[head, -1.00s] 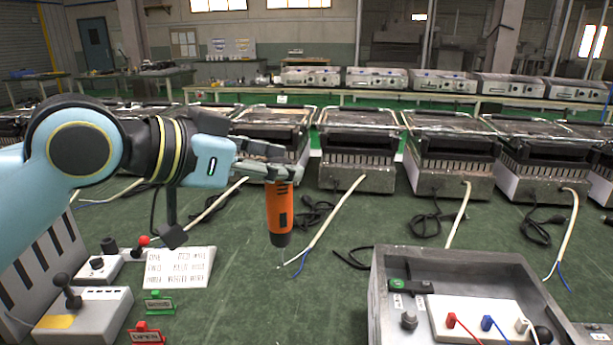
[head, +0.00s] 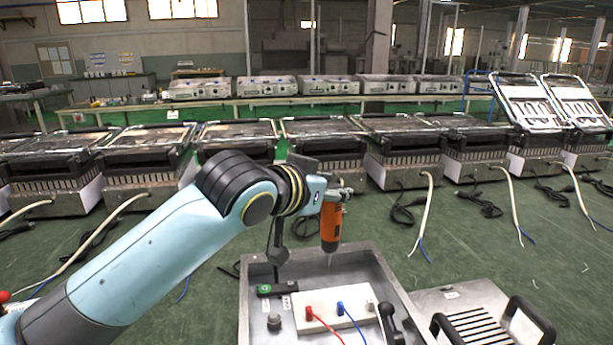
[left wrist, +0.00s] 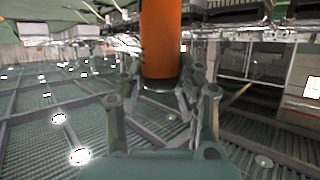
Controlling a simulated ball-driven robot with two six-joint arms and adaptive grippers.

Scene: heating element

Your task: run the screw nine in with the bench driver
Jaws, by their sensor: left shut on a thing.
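The orange bench driver (head: 331,227) hangs upright, tip down, from my left gripper (head: 334,193), over the back right part of a grey metal tray. My left gripper is shut on the driver. In the left wrist view the driver (left wrist: 160,45) stands between the fingers of the gripper (left wrist: 160,88). The driver's tip is above the tray and touches nothing that I can see. I cannot make out screw nine. My right gripper is not in view.
The grey tray (head: 392,280) holds a white block (head: 323,318) with red and blue plugs, a green-marked black piece (head: 277,289) and a round knob (head: 274,322). A slotted plate with black handles (head: 470,325) lies at right.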

